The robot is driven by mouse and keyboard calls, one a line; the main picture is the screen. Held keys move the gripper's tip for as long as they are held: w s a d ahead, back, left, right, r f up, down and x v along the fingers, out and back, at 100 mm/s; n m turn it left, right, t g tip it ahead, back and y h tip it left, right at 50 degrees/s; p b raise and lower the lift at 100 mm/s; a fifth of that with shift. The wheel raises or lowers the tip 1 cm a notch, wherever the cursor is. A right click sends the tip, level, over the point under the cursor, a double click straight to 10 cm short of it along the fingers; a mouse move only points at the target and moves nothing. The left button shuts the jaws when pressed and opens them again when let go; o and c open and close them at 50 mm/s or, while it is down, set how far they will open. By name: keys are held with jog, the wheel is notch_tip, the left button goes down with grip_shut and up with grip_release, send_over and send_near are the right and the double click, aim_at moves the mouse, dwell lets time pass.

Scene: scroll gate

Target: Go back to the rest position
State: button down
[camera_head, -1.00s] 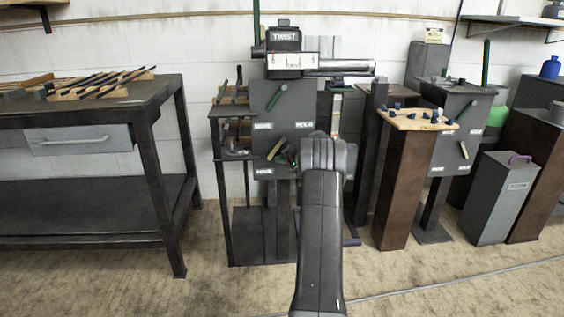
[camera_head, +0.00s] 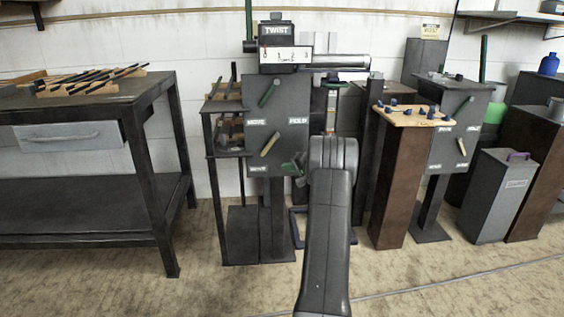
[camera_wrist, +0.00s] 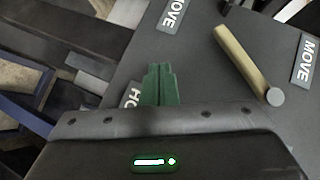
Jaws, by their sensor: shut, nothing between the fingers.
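My gripper (camera_head: 299,164) is at the lower right part of the dark grey panel in the head view, largely hidden behind my own arm. In the wrist view its green fingers (camera_wrist: 159,84) are together with nothing between them. The grey panel (camera_head: 291,106) stands upright and carries a green lever (camera_head: 268,93) and a tan lever (camera_head: 270,144), both tilted. In the wrist view the tan lever (camera_wrist: 243,60) lies to the right of the fingers, clear of them. Labels reading MOVE (camera_wrist: 173,14) and a partly covered one are on the panel.
A grey box marked TWIST (camera_head: 282,34) with a horizontal cylinder sits above the panel. A dark workbench (camera_head: 70,104) stands at left. A brown pedestal (camera_head: 398,185) with a peg board stands at right. Bare floor (camera_head: 225,295) lies in front.

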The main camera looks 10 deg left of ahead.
jog(key=s+d+f+p, duration=0.1)
jog(key=s+d+f, duration=0.1)
jog(key=d, duration=0.3)
jog(key=shift+s+f, duration=0.2)
jog(key=shift+s, duration=0.7)
jog(key=shift+a, duration=0.1)
jog(key=w+a+r, duration=0.1)
jog(key=a, duration=0.1)
jog(key=w+a+r+b, duration=0.1)
jog(key=w+a, duration=0.1)
jog(key=w+a+r+b, duration=0.1)
jog(key=w+a, duration=0.1)
jog(key=a, duration=0.1)
jog(key=shift+r, duration=0.25)
jog(key=a+r+p, duration=0.2)
jog(key=shift+s+a+r, duration=0.2)
jog(key=shift+a+r, duration=0.15)
jog(key=shift+s+a+r+p, duration=0.1)
jog(key=shift+s+a+p, duration=0.05)
jog(key=shift+a+p, duration=0.3)
